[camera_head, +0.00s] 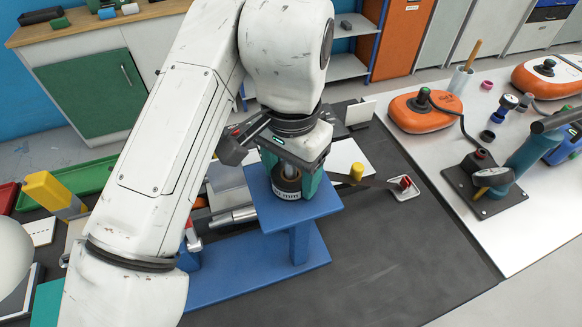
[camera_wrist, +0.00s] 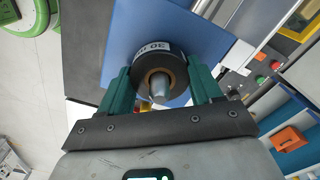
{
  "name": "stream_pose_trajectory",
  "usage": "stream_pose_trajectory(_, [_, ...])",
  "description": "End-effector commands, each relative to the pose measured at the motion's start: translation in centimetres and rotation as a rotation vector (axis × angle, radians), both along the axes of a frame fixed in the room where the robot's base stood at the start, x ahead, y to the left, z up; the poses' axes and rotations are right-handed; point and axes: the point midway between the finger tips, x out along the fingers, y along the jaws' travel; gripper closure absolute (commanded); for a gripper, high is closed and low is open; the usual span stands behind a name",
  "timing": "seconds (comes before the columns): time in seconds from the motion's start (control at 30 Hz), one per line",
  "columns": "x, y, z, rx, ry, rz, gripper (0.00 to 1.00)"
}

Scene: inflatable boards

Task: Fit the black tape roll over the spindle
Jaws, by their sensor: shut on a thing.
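The black tape roll (camera_head: 287,185) has a brown core and a white printed label. My gripper (camera_wrist: 158,80), with green fingers, is shut on the roll from both sides. In the wrist view the grey, tapered tip of the spindle (camera_wrist: 159,87) shows inside the core of the roll (camera_wrist: 140,66), so the roll is around it. In the head view the roll is at the top plate of the blue stand (camera_head: 316,208). I cannot tell whether the roll's underside touches the plate.
A yellow knob (camera_head: 356,172) and a small white tray with a red piece (camera_head: 405,188) lie right of the stand. Orange inflatable boards (camera_head: 420,112) and a teal pump (camera_head: 535,150) are on the pale table at right. The dark tabletop (camera_head: 400,260) at front right is clear.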

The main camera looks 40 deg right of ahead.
Motion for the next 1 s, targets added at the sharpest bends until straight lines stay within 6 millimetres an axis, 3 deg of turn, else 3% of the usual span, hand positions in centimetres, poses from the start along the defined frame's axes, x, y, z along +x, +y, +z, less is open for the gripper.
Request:
stream_pose_trajectory(0.03, [0.0,0.0,-0.3,-0.001,0.001,0.000,0.67])
stream_pose_trajectory(0.07, [0.0,0.0,-0.3,-0.001,0.001,0.000,0.35])
stream_pose_trajectory(0.3, [0.0,0.0,-0.2,0.000,0.000,0.000,0.12])
stream_pose_trajectory(0.67, [0.0,0.0,0.2,0.000,-0.001,0.000,0.10])
stream_pose_trajectory(1.0, [0.0,0.0,3.5,-0.001,0.000,0.000,0.10])
